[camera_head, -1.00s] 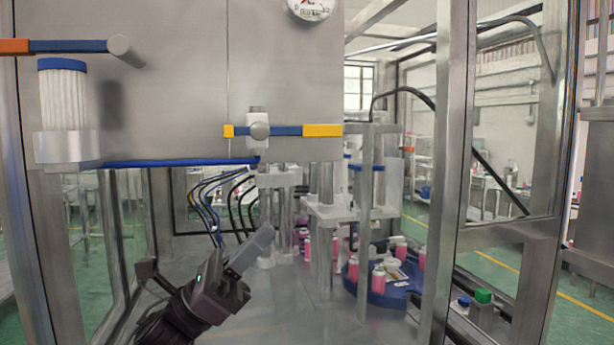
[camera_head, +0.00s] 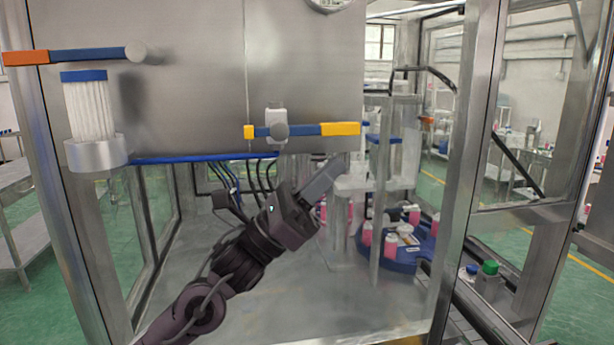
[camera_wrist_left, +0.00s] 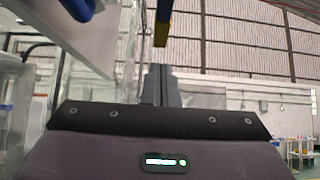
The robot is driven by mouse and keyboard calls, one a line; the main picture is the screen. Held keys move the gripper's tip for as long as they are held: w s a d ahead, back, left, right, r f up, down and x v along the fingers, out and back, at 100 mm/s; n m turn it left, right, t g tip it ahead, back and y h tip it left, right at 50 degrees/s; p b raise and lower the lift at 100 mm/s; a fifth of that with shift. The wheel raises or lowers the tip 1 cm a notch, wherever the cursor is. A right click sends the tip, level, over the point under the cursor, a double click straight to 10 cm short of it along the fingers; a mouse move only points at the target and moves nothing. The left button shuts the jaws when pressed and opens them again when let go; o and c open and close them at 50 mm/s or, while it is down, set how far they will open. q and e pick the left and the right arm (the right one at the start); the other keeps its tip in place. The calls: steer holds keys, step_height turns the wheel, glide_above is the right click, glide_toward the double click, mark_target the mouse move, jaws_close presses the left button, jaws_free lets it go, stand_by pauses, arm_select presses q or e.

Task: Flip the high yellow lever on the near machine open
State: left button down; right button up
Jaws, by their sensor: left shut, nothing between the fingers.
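The high yellow lever (camera_head: 341,129) is a blue bar with yellow ends, lying level across a round grey pivot on the front of the near machine's steel panel (camera_head: 190,100). Its long yellow end points right. My left gripper (camera_head: 331,168) is shut and empty, a little below that yellow end and apart from it, pointing up and right. In the left wrist view the shut fingers (camera_wrist_left: 160,80) point up, with the yellow end of the lever (camera_wrist_left: 162,30) just above them. My right gripper is in no view.
Another lever (camera_head: 75,55), blue with an orange end, sits at upper left above a white ribbed filter (camera_head: 89,108). A blue turntable (camera_head: 400,262) with pink bottles stands at right behind a steel post. The cabinet floor below the gripper is clear.

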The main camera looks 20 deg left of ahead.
mark_target(314, 129)
arm_select(q)
steer(key=shift+s+a+r+p, duration=0.15)
steer(key=shift+r+p, duration=0.55)
steer(key=shift+r, duration=0.65)
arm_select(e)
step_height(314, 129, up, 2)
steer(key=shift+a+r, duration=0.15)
